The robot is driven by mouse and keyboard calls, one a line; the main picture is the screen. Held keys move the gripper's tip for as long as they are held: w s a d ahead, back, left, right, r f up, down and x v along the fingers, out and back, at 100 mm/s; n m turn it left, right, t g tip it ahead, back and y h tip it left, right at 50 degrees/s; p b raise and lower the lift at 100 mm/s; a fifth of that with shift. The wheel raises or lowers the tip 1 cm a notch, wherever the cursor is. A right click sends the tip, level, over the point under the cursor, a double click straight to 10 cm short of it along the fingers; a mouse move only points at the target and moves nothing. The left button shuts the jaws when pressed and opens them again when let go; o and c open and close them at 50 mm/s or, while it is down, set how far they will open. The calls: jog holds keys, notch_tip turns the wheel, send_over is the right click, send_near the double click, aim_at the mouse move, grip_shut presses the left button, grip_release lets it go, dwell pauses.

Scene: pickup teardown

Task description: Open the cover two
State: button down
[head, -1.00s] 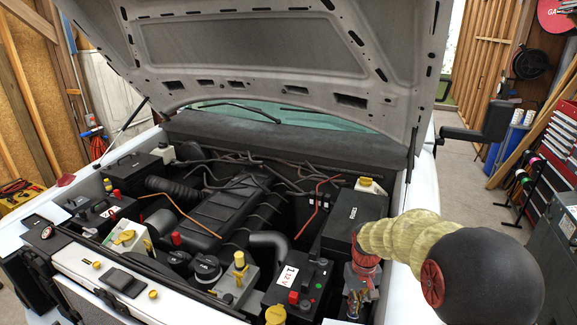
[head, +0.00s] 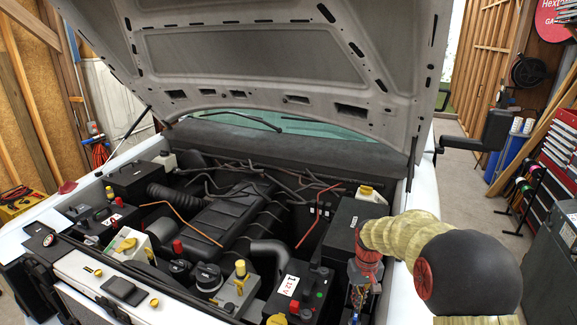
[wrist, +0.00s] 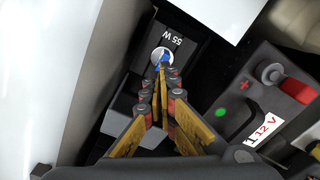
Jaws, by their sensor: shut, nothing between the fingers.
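My gripper (wrist: 161,72) is shut and empty in the wrist view. Its fingertips come together over a round silver knob with a blue spot (wrist: 162,57) on a dark box marked "55 W" (wrist: 184,48). I cannot tell whether the tips touch the knob. No part is labelled "cover two" in either view. In the head view my gripper (head: 356,300) points down at the front right of the engine bay, to the right of the 12 V battery (head: 300,291). The "55 W" box cannot be made out there.
The 12 V battery's red terminal (wrist: 297,90) lies right of my fingers in the wrist view. A black box (head: 352,220) stands behind my gripper in the head view. The raised hood (head: 270,55) hangs over the bay, and the white fender (head: 400,255) borders it on the right.

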aim_at(362, 286)
jog(key=w, duration=0.1)
jog(key=w+d, duration=0.1)
jog(key=w, duration=0.1)
jog(key=w+d+r+p, duration=0.1)
jog(key=w, duration=0.1)
jog(key=shift+w+d, duration=0.15)
jog(key=shift+w, duration=0.1)
dwell(0.7)
jog(key=shift+w, duration=0.1)
jog(key=shift+r+p, duration=0.65)
jog(key=shift+r, duration=0.65)
jog(key=s+r, duration=0.1)
jog(key=s+r+p, duration=0.1)
jog(key=a+r+p, duration=0.1)
jog(key=r, duration=0.1)
jog(key=shift+s, duration=0.4)
